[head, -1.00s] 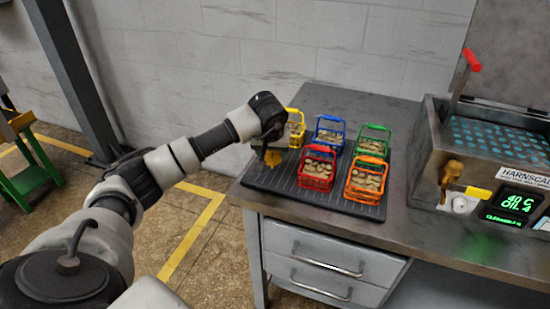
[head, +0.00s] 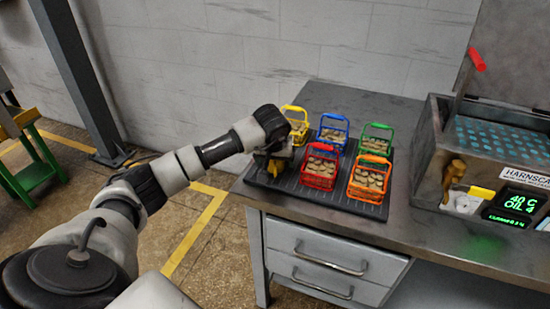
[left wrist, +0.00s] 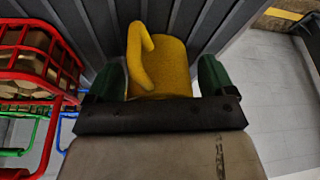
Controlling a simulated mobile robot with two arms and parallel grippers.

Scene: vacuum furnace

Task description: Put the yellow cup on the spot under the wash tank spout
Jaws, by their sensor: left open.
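The yellow cup (left wrist: 172,68) stands on the dark ribbed mat (head: 345,203), near its left end. My left gripper (left wrist: 161,80) is open, with one dark green fingertip on each side of the cup. In the head view my left gripper (head: 272,165) is at the mat's left end and hides most of the cup. The wash tank (head: 500,135) stands at the right of the bench with a brass spout (head: 453,172) on its front. A pale round spot (head: 465,203) shows below and beside the spout. My right gripper is not in view.
Several baskets of round pieces stand on the mat: yellow (head: 297,122), blue (head: 332,134), green (head: 374,142), red (head: 320,172) and orange (head: 368,180). The red basket is closest to my gripper. Bare bench top (head: 400,215) lies between mat and tank.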

